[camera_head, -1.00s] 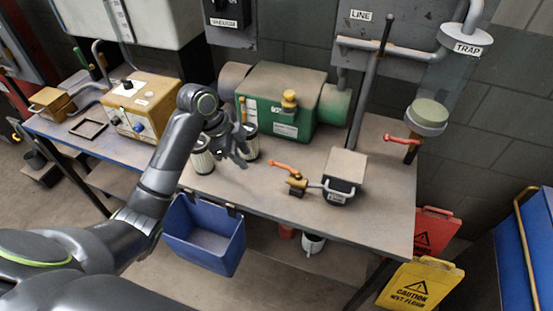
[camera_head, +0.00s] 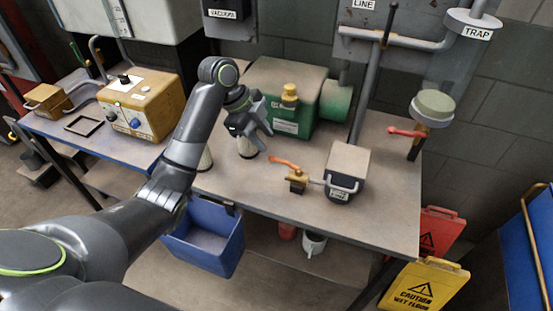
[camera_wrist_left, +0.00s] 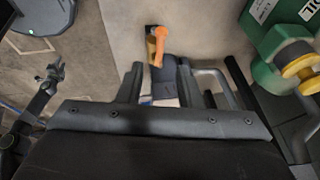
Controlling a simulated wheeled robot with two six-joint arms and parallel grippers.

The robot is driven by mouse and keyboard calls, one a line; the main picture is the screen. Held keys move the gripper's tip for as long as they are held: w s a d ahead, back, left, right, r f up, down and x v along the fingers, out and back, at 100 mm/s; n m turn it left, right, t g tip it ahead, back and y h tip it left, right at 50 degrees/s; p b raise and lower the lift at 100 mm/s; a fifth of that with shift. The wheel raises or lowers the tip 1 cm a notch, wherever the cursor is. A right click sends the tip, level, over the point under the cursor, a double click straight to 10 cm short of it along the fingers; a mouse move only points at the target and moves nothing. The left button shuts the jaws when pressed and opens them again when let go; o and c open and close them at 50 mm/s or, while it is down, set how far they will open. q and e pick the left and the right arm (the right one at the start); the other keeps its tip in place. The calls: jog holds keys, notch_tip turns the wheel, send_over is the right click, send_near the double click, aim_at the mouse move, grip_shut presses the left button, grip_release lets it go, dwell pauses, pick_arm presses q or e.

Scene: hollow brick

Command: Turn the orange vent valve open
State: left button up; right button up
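The orange vent valve has an orange lever (camera_head: 286,163) on a brass body (camera_head: 297,177), on the bench right of centre. The lever points left, away from the small grey-topped box (camera_head: 346,172) joined to the valve by a thin pipe. My left gripper (camera_head: 261,139) is up and left of the lever, apart from it, in front of the green pump. In the left wrist view the orange lever (camera_wrist_left: 161,42) shows just beyond and between the two spread, empty fingers (camera_wrist_left: 158,83). My right gripper is not in view.
A green pump (camera_head: 290,100) with a yellow cap stands behind the valve. Filter canisters (camera_head: 205,160) stand near my left arm, partly hidden. A red-handled valve (camera_head: 405,132) is at right. A blue bin (camera_head: 208,240) hangs at the front edge. The bench right of the box is clear.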

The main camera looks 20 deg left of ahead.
aim_at(279, 160)
pick_arm(q)
jog(key=x, duration=0.8)
jog(key=shift+d+f+p, duration=0.15)
jog(key=shift+f+p, duration=0.1)
jog(key=shift+p, duration=0.1)
grip_shut()
jog(key=shift+w, duration=0.1)
